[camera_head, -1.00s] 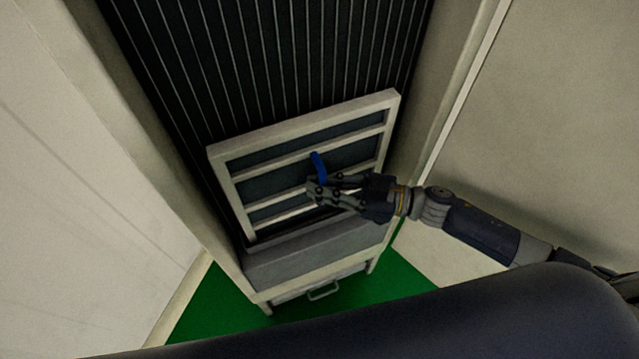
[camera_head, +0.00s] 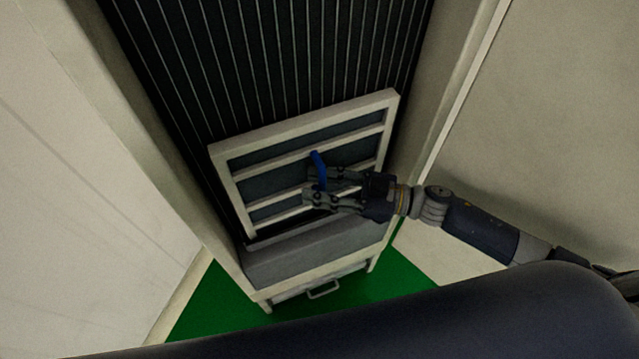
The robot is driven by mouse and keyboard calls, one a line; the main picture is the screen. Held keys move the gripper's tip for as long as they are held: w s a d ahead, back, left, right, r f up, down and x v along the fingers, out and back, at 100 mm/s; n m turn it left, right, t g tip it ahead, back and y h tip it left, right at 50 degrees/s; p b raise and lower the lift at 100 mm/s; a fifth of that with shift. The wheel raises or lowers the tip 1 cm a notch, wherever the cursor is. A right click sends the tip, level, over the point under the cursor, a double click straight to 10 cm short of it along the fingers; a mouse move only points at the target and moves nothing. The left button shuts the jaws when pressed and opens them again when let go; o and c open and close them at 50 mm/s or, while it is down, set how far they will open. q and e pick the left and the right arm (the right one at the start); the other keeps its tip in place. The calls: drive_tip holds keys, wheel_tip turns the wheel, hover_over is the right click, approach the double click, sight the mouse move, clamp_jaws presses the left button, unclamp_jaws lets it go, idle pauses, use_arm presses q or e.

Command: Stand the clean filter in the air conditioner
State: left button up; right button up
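The clean filter (camera_head: 233,189) is a pale-framed panel with dark mesh and crossbars. It stands in the opening of the air conditioner (camera_head: 260,268), in front of dark vertical fins, slightly tilted in the picture. Its lower edge is near the grey ledge; exact seating cannot be told. A blue handle (camera_head: 318,168) sticks out from its face. My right gripper (camera_head: 306,188) is open, with its fingers spread on either side of the handle and partly covering the lower crossbars. My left gripper is not in view.
Pale cabinet walls stand close on the left (camera_head: 90,190) and right (camera_head: 560,120). A drawer with a small metal handle (camera_head: 323,290) is below the ledge. Green floor (camera_head: 215,305) shows at the bottom.

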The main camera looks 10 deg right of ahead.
drive_tip(key=shift+d+f, duration=0.1)
drive_tip(key=shift+f, duration=0.05)
drive_tip(key=v, duration=0.7)
drive_tip(key=shift+s+d, duration=0.1)
drive_tip(key=shift+s, duration=0.05)
idle(0.4)
